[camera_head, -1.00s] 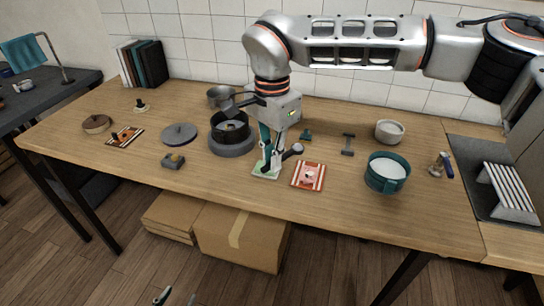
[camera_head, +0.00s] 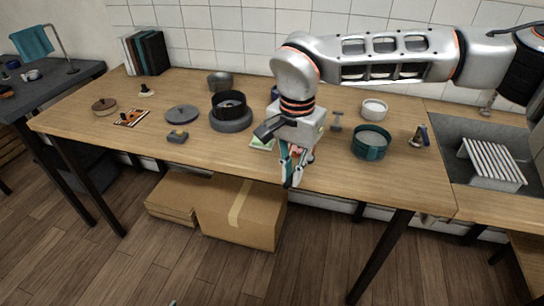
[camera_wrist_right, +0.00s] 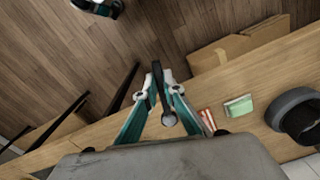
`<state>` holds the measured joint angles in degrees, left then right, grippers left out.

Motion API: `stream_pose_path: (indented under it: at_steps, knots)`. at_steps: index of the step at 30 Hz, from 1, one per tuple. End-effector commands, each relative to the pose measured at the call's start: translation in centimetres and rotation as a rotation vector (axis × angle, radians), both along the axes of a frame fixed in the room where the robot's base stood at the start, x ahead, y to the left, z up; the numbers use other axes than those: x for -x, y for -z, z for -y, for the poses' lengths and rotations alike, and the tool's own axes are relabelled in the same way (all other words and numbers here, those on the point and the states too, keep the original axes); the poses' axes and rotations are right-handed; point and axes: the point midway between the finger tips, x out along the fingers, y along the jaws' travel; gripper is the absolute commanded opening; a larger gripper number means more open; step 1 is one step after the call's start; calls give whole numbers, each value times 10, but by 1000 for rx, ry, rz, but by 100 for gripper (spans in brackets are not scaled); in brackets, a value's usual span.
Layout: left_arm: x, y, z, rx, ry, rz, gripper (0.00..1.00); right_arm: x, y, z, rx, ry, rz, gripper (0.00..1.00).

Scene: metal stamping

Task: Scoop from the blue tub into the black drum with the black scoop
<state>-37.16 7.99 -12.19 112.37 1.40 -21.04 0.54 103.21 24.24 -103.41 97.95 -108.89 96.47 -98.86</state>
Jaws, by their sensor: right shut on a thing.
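The black drum (camera_head: 229,104) stands on a round grey base left of my right gripper; it also shows at the right edge of the right wrist view (camera_wrist_right: 298,118). A dark blue thing (camera_head: 275,92), perhaps the blue tub, is mostly hidden behind my right wrist. My right gripper (camera_head: 289,180) points down by the table's front edge. In the right wrist view (camera_wrist_right: 158,88) it is shut on the black scoop (camera_wrist_right: 157,75), whose round end lies between the fingers. The scoop is not clear in the head view. Part of my left gripper (camera_wrist_right: 98,6) shows at the top.
A teal tub (camera_head: 371,143) with pale contents and a white bowl (camera_head: 374,108) stand to the right. A grey lid (camera_head: 182,113) and a small grey block (camera_head: 177,136) lie left of the drum. A green pad (camera_wrist_right: 238,106) and a red-striped card (camera_wrist_right: 207,119) lie near my right gripper.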

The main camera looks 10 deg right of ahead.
Motion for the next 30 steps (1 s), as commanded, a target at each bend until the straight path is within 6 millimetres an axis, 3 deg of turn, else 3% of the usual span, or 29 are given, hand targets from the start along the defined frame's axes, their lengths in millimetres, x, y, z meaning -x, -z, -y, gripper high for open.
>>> stream_pose_path:
  at_steps: [9, 18, 23, 26, 30]
  knots:
    - [0, 0, 0, -1, 1, 0, 40, 55, 56, 86, -1, -400, -3, 0]
    - [0, 0, 0, -1, 0, 0, 40, 88, 91, 139, -1, -661, 0, 0]
    - [0, 0, 0, -1, 0, 0, 40, 90, 94, 139, -3, -687, -1, 0]
    - [0, 0, 0, -1, 0, 0, 28, 90, 94, 139, -3, -686, -1, 0]
    - [0, 0, 0, -1, 0, 0, 28, 89, 94, 139, -2, -682, 0, 0]
